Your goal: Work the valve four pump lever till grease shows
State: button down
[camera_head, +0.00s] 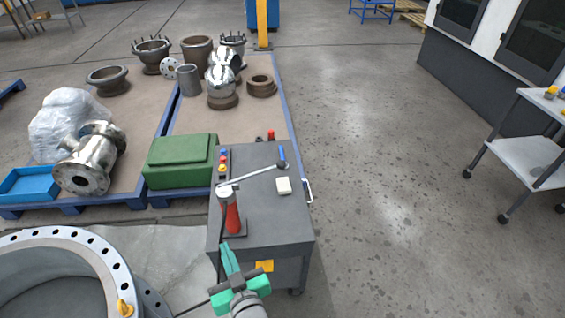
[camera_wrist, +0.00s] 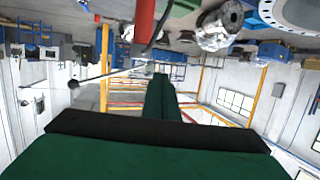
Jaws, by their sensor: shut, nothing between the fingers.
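A red grease pump (camera_head: 231,216) with a pale top stands upright on the grey cart. Its long thin silver lever (camera_head: 252,174) reaches right across the cart top to a dark knob. In the wrist view the red pump body (camera_wrist: 145,18) hangs at the top, and the lever's dark knob (camera_wrist: 73,84) shows at left. My gripper (camera_head: 230,259) has green fingers, is shut and empty, and is in front of the cart, apart from the lever. Its closed fingers also show in the wrist view (camera_wrist: 160,95). A large flanged valve ring (camera_head: 60,236) is at lower left. I see no grease.
The grey cart (camera_head: 264,222) also carries a white block (camera_head: 284,186) and small coloured items along its left edge. A dark hose runs down from the pump. A green case (camera_head: 181,160) and metal valve parts stand on pallets behind left.

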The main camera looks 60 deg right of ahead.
jog(key=s+d+r+m+g+h, duration=0.1)
jog(key=s+d+r+h, duration=0.1)
jog(key=d+r, duration=0.6)
jog(key=s+d+r+m+g+h, duration=0.1)
jog(key=s+d+r, duration=0.3)
jog(key=d+r, duration=0.4)
jog(key=d+m+g, duration=0.1)
jog(key=d, duration=0.3)
jog(key=shift+r+m+h, duration=0.15)
jog(key=shift+m+h, duration=0.15)
jog(key=shift+h, duration=0.1)
jog(key=w+d+f, duration=0.6)
jog(key=d, duration=0.1)
jog(key=shift+w+d+f, duration=0.15)
jog(key=shift+d+f, duration=0.05)
jog(key=shift+f, duration=0.05)
